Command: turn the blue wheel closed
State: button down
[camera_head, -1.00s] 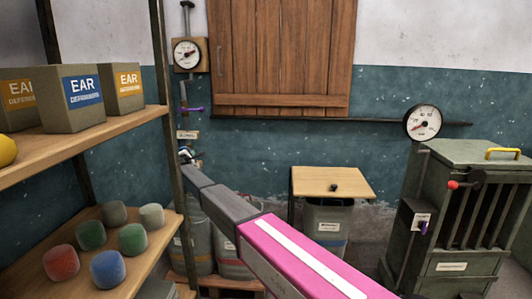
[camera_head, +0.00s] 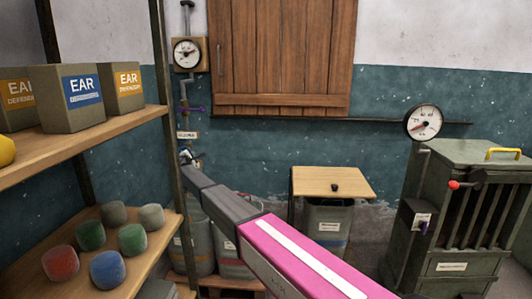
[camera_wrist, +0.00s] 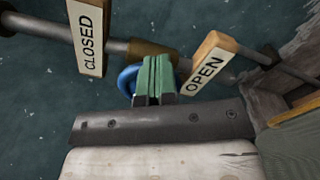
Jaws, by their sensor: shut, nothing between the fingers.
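The blue wheel (camera_wrist: 128,80) is in the wrist view, on a grey pipe (camera_wrist: 50,32) on the wall. My gripper (camera_wrist: 155,75) has its green fingers shut together in front of the wheel and hides much of it. I cannot tell whether they touch it. A CLOSED sign (camera_wrist: 88,38) is to the left of the wheel and an OPEN sign (camera_wrist: 207,63) to the right. In the head view my gripper (camera_head: 187,156) is small at the far end of my pink and grey arm, by the wall, and the wheel is hard to make out.
A shelf (camera_head: 140,122) with boxes and coloured blocks stands at the left. Grey bins (camera_head: 200,250) stand below my arm. A small wooden-topped table (camera_head: 310,180) and a green cabinet (camera_head: 470,152) are to the right. A wooden shutter (camera_head: 280,50) is above.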

jog(key=s, duration=0.5)
jog(key=shift+d, duration=0.4)
jog(key=shift+r, duration=0.1)
